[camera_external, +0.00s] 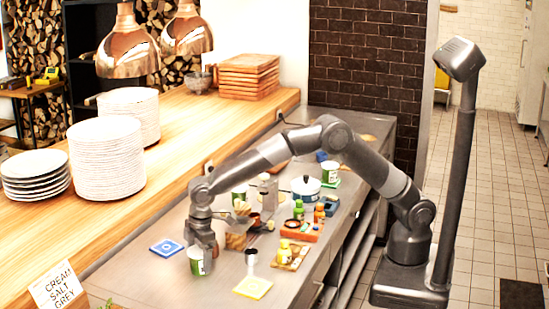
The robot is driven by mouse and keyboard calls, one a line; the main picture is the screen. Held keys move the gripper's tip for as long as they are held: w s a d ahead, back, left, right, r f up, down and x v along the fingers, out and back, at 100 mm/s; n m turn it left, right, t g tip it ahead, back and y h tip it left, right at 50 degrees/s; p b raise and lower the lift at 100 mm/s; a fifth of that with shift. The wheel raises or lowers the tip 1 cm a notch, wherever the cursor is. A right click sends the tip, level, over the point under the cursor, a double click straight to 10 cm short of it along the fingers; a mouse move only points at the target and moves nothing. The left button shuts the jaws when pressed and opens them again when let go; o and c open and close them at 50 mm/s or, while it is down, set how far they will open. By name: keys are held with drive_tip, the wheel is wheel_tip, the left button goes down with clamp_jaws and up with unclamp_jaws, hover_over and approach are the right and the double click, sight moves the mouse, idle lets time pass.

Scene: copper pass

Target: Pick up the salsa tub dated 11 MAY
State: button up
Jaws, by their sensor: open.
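A small green and white tub (196,262) stands on the steel counter near its front, directly at my gripper (205,249). My gripper points down, open, with its fingers at the tub's top; I cannot tell whether they touch it. A second green and white tub (240,193) stands further back, partly behind my arm. A third one (330,171) stands at the far end, beyond a white pot. The date labels are too small to read, so I cannot tell which tub says 11 MAY.
A blue card (166,247) lies left of my gripper and a yellow card (253,287) lies at front right. A dark-topped cup (251,258), a wooden tray with small bottles (292,256) and a red-orange tray (301,233) stand to the right. White plates (106,165) are stacked on the wooden shelf.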

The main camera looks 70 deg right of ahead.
drive_tip(key=shift+f, duration=0.45)
drive_tip(key=shift+c, duration=0.4)
drive_tip(key=c, duration=0.9)
drive_tip(key=shift+r, duration=0.15)
drive_tip(key=shift+c, duration=0.4)
